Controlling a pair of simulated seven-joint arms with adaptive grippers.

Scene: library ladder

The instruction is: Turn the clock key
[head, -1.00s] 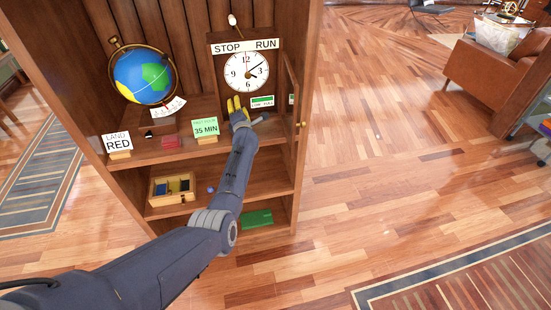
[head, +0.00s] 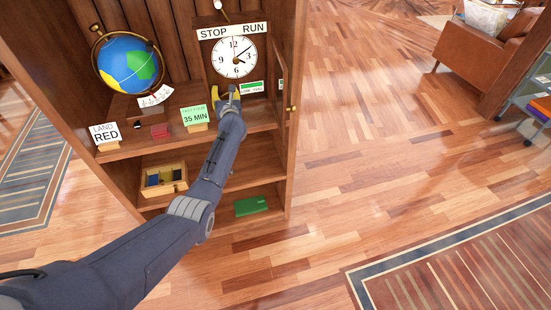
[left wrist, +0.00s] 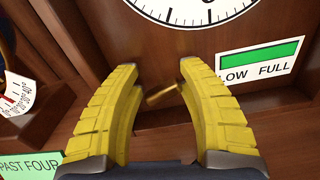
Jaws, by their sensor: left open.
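The clock (head: 222,68) stands on the cabinet's upper shelf, with a white face under a "STOP RUN" label (head: 233,31). My left gripper (head: 226,94) is in front of the clock, just below its face. In the left wrist view its yellow fingers (left wrist: 158,72) are open and spread apart. A small brass key (left wrist: 162,94) shows between them, tilted, with clear gaps on both sides. A "LOW FULL" gauge (left wrist: 260,60) with a green bar is right of the fingers. In the head view the gripper hides the key. My right gripper is not in view.
A globe (head: 128,66) stands left of the clock. An open cabinet door (head: 290,95) is at the right. A wooden box (head: 163,178) and green object (head: 251,206) lie lower.

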